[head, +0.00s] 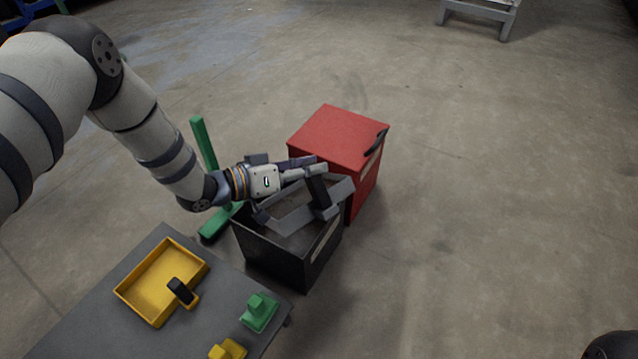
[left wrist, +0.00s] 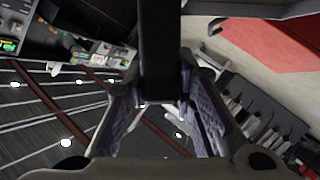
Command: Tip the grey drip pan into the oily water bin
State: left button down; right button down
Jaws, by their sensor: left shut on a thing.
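My left gripper (head: 318,172) is shut on the dark handle (head: 319,191) of the grey drip pan (head: 341,196). The pan is tilted over the open top of a black bin (head: 272,254). My gripper and the handle hide part of the pan, and its contents cannot be made out. The black bin has a pale label on its right side, too small to read. In the left wrist view the fingers (left wrist: 160,105) close around the dark handle (left wrist: 160,50). My right gripper is not in view.
A red bin (head: 336,136) with a closed lid stands just behind the black bin. The grey table (head: 95,305) in front holds a yellow tray (head: 150,283) and a green block (head: 259,312). The floor at right is clear.

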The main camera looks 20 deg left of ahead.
pick_arm(q)
jog(key=w+a+r+n+h+b, duration=0.1)
jog(key=w+a+r+n+b, duration=0.1)
jog(key=a, duration=0.3)
jog(key=shift+w+a+r+n+h, duration=0.3)
jog(key=shift+w+a+r+n, duration=0.15)
jog(key=shift+w+n, duration=0.2)
jog(key=shift+d+r, duration=0.1)
